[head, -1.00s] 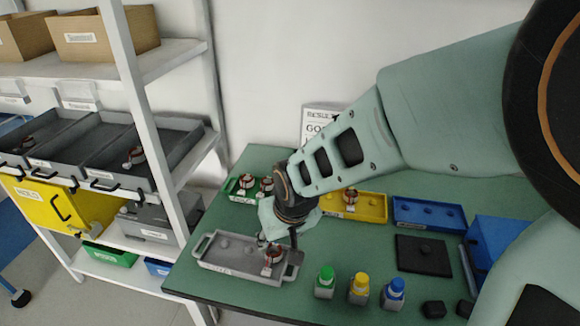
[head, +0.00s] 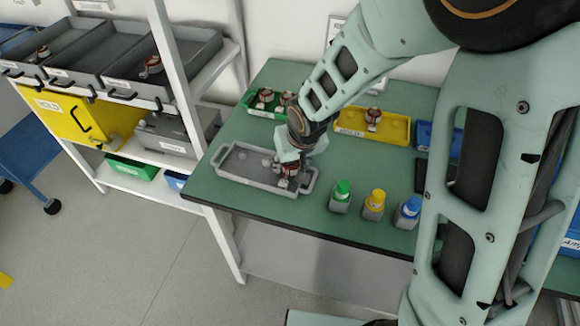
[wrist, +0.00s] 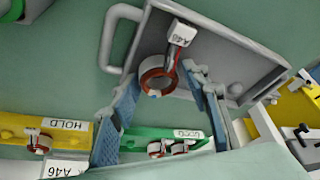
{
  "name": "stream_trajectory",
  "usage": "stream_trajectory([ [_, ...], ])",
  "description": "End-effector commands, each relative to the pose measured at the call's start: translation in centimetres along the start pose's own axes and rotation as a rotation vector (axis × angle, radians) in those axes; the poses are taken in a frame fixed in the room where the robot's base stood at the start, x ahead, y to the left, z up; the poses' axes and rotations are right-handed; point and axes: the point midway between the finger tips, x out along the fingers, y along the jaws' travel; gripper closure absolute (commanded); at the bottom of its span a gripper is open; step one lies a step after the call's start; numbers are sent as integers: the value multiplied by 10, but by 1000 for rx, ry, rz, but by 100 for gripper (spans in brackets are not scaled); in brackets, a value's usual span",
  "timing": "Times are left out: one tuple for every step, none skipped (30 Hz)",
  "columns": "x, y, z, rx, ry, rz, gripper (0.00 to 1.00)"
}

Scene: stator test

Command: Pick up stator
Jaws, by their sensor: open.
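A stator with a copper-red ring and a white tag reading A46 stands in the right end of the grey tray (head: 235,160). In the wrist view the stator (wrist: 157,72) lies between the tips of my gripper's two blue fingers (wrist: 160,80), with gaps on both sides. The fingers are open and hold nothing. In the head view my gripper (head: 289,168) points down over the tray's right end and hides most of that stator. The grey tray also shows in the wrist view (wrist: 225,40).
A green tray (head: 252,108) with stators and a yellow tray (head: 350,122) with one stator stand behind. A shelf rack (head: 185,120) stands left.

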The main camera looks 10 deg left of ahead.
Motion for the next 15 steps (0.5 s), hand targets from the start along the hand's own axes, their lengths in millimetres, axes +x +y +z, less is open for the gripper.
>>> stream_trajectory([
  [0,0,0,1,-1,1,57],
  [0,1,0,1,-1,1,57],
  [0,1,0,1,-1,1,57],
  [0,1,0,1,-1,1,57],
  [0,1,0,1,-1,1,57],
  [0,1,0,1,-1,1,61],
  [0,1,0,1,-1,1,64],
  [0,1,0,1,-1,1,67],
  [0,1,0,1,-1,1,72],
  [0,1,0,1,-1,1,75],
  [0,1,0,1,-1,1,78],
  [0,1,0,1,-1,1,83],
  [0,0,0,1,0,1,86],
  [0,0,0,1,0,1,89],
  [0,0,0,1,0,1,94],
])
